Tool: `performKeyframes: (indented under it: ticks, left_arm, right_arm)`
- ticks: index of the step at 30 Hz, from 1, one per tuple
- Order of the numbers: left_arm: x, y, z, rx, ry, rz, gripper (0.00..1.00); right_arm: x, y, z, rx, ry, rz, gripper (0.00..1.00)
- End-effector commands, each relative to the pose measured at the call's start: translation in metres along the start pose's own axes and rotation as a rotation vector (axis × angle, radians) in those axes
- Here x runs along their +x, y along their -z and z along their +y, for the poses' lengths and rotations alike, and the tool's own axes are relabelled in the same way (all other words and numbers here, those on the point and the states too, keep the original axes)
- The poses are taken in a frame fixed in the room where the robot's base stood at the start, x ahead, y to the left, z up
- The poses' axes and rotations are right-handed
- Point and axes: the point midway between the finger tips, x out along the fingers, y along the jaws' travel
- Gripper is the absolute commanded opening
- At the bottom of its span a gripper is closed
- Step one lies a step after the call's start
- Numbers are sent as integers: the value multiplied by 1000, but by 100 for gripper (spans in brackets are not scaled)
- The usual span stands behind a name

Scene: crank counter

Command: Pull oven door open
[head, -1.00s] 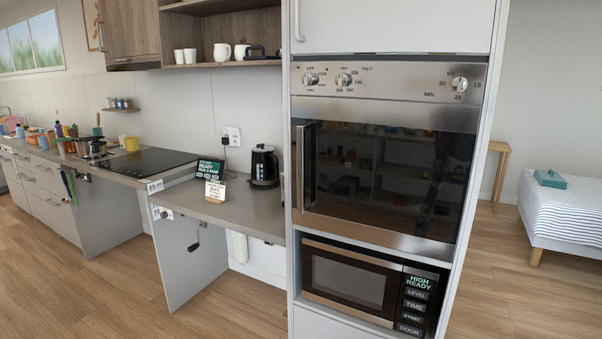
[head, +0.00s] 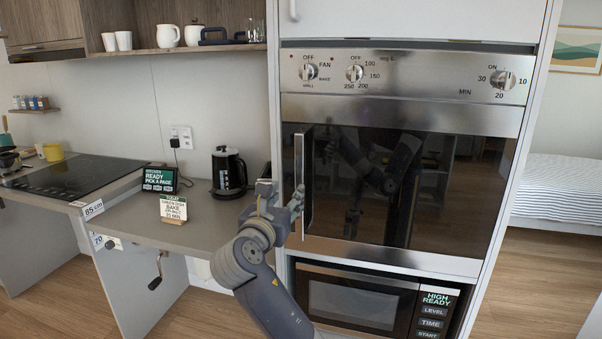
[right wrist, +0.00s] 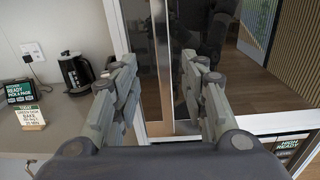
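The oven door (head: 405,190) is a dark glass panel in a steel frame and looks closed. Its upright steel bar handle (head: 300,180) is on the left side of the door. My right gripper (head: 280,194) is in front of the door's left edge, by the lower part of the handle. In the right wrist view its two fingers (right wrist: 158,75) are spread apart, and the handle (right wrist: 160,45) shows in line with the gap between them. I see no grip on the handle. My left gripper is not in view.
A microwave (head: 375,300) sits below the oven, and a knob panel (head: 400,75) is above the door. Left of the oven, a counter (head: 210,225) holds a black kettle (head: 228,172) and small signs (head: 173,208). A bed (head: 560,185) stands at the right behind.

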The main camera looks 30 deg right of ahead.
Motion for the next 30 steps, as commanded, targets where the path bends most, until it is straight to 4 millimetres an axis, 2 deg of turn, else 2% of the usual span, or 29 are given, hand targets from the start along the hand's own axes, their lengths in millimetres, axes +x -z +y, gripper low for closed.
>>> performKeyframes:
  ticks: [1,5,16,22,30]
  left_arm:
    - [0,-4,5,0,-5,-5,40]
    - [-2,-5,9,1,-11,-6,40]
    - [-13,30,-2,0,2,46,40]
    - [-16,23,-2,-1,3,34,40]
    - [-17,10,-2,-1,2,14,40]
  right_arm:
    - [-2,-9,-4,-10,11,-11,40]
    - [5,-17,-8,-23,23,-19,40]
    - [72,-18,-9,-24,22,-17,40]
    - [97,-17,-9,-22,20,-16,40]
    - [105,-16,-9,-22,18,-17,40]
